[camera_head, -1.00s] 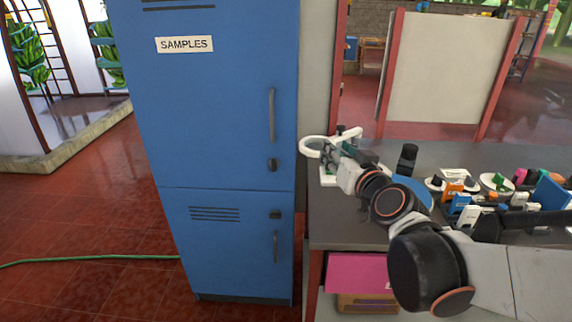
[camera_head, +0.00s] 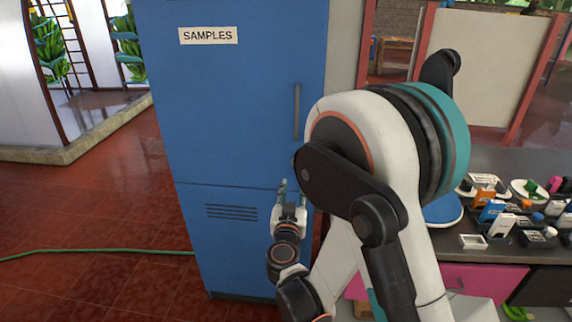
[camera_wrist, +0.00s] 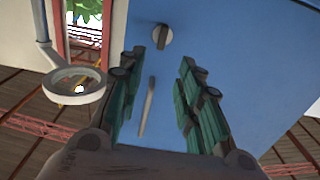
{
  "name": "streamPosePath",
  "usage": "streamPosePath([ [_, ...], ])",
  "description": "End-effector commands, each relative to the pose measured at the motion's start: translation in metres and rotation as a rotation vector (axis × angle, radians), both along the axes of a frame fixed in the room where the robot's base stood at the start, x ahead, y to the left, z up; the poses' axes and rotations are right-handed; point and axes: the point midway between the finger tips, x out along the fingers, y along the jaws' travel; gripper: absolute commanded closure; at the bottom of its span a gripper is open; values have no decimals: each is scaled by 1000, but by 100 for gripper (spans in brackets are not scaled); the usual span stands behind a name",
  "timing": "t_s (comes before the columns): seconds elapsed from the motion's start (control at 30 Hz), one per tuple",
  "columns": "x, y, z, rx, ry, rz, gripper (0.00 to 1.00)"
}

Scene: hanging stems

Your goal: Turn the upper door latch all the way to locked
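The blue cabinet (camera_head: 235,110) has an upper door with a dark vertical handle (camera_head: 297,112). In the head view my arm covers the spot below that handle, so the upper latch cannot be made out there. In the wrist view, which looks upside down, a round dark latch (camera_wrist: 162,37) with a raised grip shows on the blue door, apart from my fingers. The handle also shows in the wrist view (camera_wrist: 147,107), between my fingers in the picture. My gripper (camera_head: 284,185) points upward in front of the door seam. Its green fingers (camera_wrist: 158,78) are spread and empty.
A counter (camera_head: 490,242) with several small items stands right of the cabinet. A white ring (camera_wrist: 75,92) shows left of my fingers in the wrist view. A green hose (camera_head: 100,254) lies on the red tile floor, which is otherwise open at left.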

Motion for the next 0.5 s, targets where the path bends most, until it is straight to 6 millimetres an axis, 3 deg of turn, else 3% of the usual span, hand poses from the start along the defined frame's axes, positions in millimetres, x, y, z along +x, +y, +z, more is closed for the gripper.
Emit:
streamPosePath([
  [0.27, 15, 1, 0, -8, 4, -4, 68],
  [0.5, 57, -1, -2, -7, 4, -3, 68],
])
